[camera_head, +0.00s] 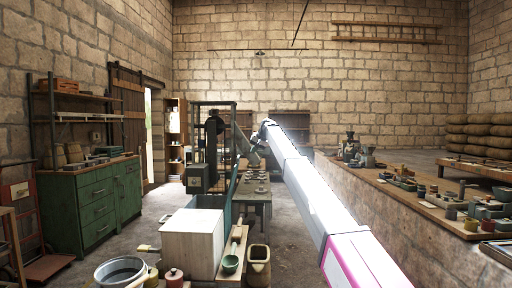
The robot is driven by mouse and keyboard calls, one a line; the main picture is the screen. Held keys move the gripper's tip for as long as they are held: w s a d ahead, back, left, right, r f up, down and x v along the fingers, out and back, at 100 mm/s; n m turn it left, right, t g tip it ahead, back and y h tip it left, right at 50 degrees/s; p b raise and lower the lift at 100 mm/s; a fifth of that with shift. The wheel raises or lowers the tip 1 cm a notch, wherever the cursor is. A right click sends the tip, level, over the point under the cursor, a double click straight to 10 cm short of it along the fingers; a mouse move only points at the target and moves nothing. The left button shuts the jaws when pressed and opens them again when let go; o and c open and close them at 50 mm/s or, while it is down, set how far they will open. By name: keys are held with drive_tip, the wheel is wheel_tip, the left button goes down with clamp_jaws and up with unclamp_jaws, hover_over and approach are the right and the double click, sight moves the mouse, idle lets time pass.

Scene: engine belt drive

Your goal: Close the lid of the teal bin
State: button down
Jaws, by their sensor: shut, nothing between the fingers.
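The teal bin (207,201) stands left of centre on the floor, partly hidden behind a pale box. A thin teal panel rises at its right side and looks like the raised lid (232,197), but it is small and partly covered. My white arm reaches in from the lower right. My gripper (254,159) is small and dark at its far end, above the workbench and to the upper right of the bin. It is shut and empty, apart from the bin and the panel.
A pale box (192,243) blocks the near side of the bin. A dark metal rack with a machine (213,130) stands behind it. A workbench (257,196) with small parts is to the right. A stone counter (380,215) runs along the right.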

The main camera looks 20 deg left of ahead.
drive_tip(key=a+f, duration=0.3)
drive_tip(key=a, duration=0.3)
drive_tip(key=shift+a, duration=0.15)
drive_tip(key=shift+f, duration=0.1)
